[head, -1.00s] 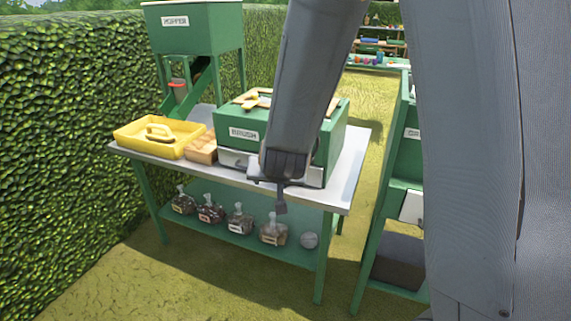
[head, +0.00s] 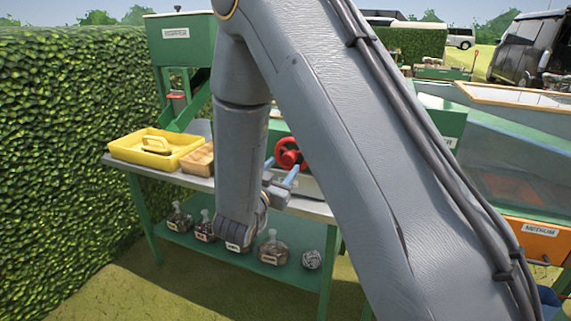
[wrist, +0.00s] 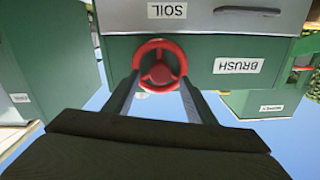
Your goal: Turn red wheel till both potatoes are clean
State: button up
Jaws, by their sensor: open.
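The red wheel (head: 290,153) is on the front of the green brush machine (head: 276,128), partly behind my arm. In the wrist view the wheel (wrist: 160,75) shows in full, with a round hub and spokes, beside the BRUSH label. My gripper (head: 281,170) is open in front of the wheel. In the wrist view its two fingers (wrist: 158,88) reach toward the wheel's left and right sides; I cannot tell whether they touch it. A grey drawer marked SOIL (wrist: 200,14) sits next to the wheel. No potatoes are visible.
A yellow tray (head: 120,151) and a wooden block (head: 199,161) stand on the table's left. Several labelled jars (head: 273,250) and a ball (head: 312,260) sit on the lower shelf. A green hopper (head: 181,42) stands behind. Another machine with an orange drawer (head: 537,241) is at right.

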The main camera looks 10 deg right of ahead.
aim_at(287, 161)
jog(key=shift+x, duration=1.85)
jog(key=c, duration=1.1)
jog(key=shift+o, duration=0.2)
